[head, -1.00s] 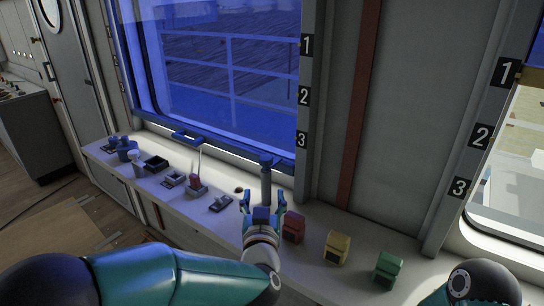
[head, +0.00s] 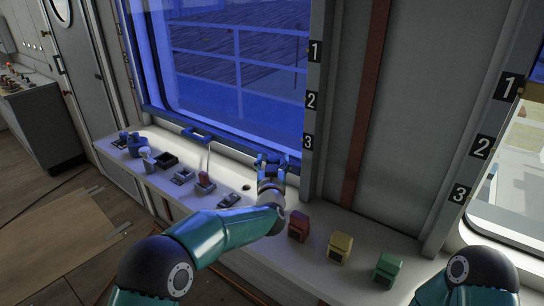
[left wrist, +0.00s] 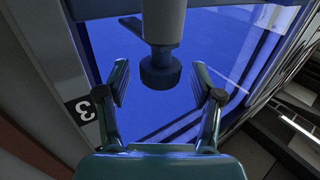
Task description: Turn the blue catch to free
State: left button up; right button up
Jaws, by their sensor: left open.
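A dark blue knob (left wrist: 160,70) on a grey post (left wrist: 163,22) shows in the left wrist view, at the lower window frame; it looks like the catch, but its setting cannot be read. My left gripper (head: 271,161) is open, its two fingers spread on either side of the knob with gaps showing in the left wrist view. In the head view the gripper covers most of the knob and post. A blue handle (head: 197,133) sits on the window frame further left. My right gripper is out of view.
The white ledge (head: 225,205) carries a red block (head: 298,226), a yellow block (head: 340,247) and a green block (head: 387,268) on the right. The blue window (head: 240,75) rises behind.

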pick_arm(q)
jog(key=shift+w, duration=0.6)
grip_shut()
jog(key=shift+a, duration=0.1)
